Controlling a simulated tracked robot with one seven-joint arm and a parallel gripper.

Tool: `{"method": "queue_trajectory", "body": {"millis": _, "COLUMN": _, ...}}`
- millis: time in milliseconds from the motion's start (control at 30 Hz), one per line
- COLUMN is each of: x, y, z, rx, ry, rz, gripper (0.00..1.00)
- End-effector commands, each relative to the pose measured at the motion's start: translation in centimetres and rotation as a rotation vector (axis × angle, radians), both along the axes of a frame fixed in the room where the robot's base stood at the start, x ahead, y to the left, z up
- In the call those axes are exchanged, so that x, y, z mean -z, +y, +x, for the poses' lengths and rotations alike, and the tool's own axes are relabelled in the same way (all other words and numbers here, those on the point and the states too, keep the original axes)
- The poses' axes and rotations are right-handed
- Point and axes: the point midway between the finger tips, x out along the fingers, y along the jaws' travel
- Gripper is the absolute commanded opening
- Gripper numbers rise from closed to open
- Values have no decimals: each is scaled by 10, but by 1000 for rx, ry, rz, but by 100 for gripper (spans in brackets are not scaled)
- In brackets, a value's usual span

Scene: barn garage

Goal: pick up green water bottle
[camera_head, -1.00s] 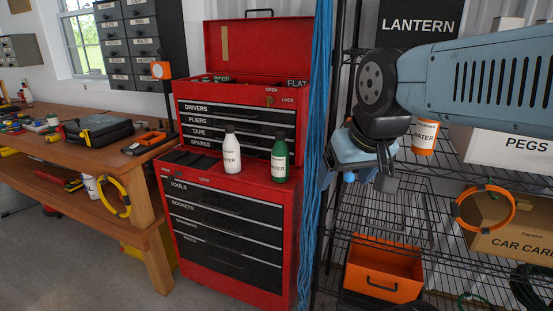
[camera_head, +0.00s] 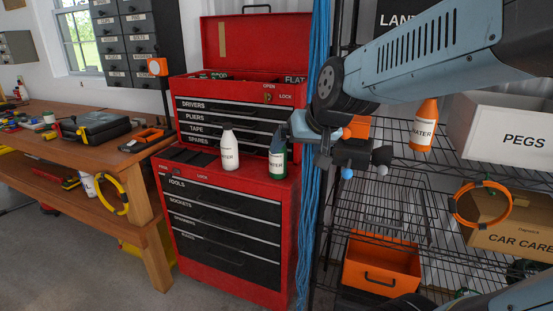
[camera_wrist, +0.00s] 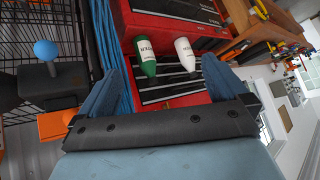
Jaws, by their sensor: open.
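The green water bottle (camera_head: 278,162), with a white label, stands upright on the red tool chest's lower top. My gripper (camera_head: 288,127) is beside its upper end in the head view and partly covers the cap; contact cannot be told. In the wrist view my gripper (camera_wrist: 161,66) is open with two blue fingers spread, nothing gripped. There the green bottle (camera_wrist: 146,58) shows in the gap ahead, nearer the left finger. A white water bottle (camera_head: 229,150) stands just left of the green one; it also shows in the wrist view (camera_wrist: 184,54).
The red tool chest (camera_head: 288,215) has an upper drawer box behind the bottles. Blue cords (camera_head: 314,190) hang close on its right. A wire shelf holds an orange bottle (camera_head: 424,125), a PEGS box (camera_head: 515,140) and an orange bin (camera_head: 382,268). A wooden workbench (camera_head: 140,165) stands left.

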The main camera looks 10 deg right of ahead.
Motion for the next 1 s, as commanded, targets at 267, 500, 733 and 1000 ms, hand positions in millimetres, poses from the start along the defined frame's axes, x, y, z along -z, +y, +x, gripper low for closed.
{"method": "queue_trajectory", "body": {"millis": 267, "x": 17, "y": 26, "z": 92, "rx": 78, "ry": -152, "rz": 91, "gripper": 100}}
{"method": "queue_trajectory", "body": {"millis": 500, "x": 41, "y": 37, "z": 158, "rx": 193, "ry": -280, "rz": 109, "gripper": 100}}
{"method": "queue_trajectory", "body": {"millis": 733, "x": 74, "y": 38, "z": 206, "rx": 326, "ry": -400, "rz": 65, "gripper": 100}}
{"method": "queue_trajectory", "body": {"millis": 1000, "x": 118, "y": 33, "z": 239, "rx": 481, "ry": -544, "rz": -65, "gripper": 100}}
